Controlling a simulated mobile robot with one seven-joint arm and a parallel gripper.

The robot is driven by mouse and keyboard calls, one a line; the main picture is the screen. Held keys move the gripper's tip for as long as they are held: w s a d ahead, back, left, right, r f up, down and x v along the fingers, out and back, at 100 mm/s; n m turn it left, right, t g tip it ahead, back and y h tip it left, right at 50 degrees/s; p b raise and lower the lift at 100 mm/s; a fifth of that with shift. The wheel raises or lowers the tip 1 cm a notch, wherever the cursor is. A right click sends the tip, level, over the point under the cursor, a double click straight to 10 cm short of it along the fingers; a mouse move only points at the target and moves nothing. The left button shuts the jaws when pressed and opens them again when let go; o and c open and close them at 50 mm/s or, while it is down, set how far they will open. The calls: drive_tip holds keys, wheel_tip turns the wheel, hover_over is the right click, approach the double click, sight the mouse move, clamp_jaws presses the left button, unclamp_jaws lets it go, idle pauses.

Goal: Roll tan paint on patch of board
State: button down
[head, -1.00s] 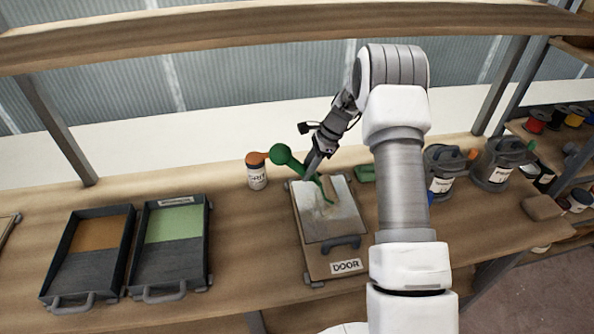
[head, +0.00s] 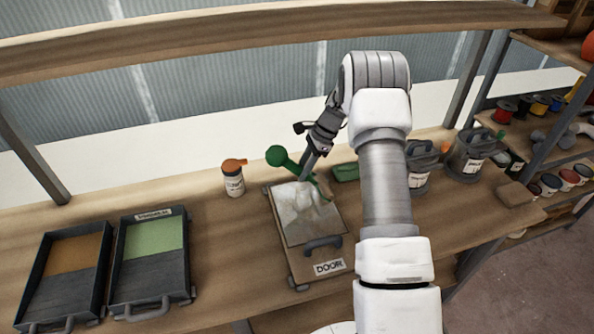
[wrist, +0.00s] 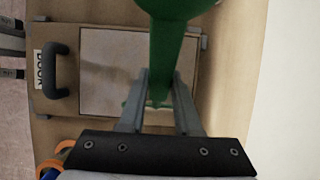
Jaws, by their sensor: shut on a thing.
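My gripper (head: 308,168) is shut on a green hand tool (head: 276,156) with a round knob at its upper end. In the wrist view my gripper (wrist: 160,88) has its two fingers on either side of the green tool (wrist: 168,45). The tool's lower end is by the far right edge of a pale grey patch (head: 298,218) on a board (head: 312,268) labelled DOOR. I cannot tell whether it touches. The patch also shows in the wrist view (wrist: 112,65). A dark tray (head: 30,300) with tan-brown paint (head: 75,253) stands at far left.
A second dark tray (head: 150,277) holds green paint. An orange-capped bottle (head: 234,182) stands behind the board. A green block (head: 345,172) lies beside it. Lidded grey cans (head: 468,155) stand at right. Bare bench lies between the trays and the board.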

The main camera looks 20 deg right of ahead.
drive_tip(key=shift+a, duration=2.45)
drive_tip(key=shift+a, duration=0.1)
drive_tip(key=shift+a, duration=2.25)
drive_tip(key=a, duration=0.5)
drive_tip(key=shift+p, duration=0.3)
drive_tip(key=shift+d, duration=0.1)
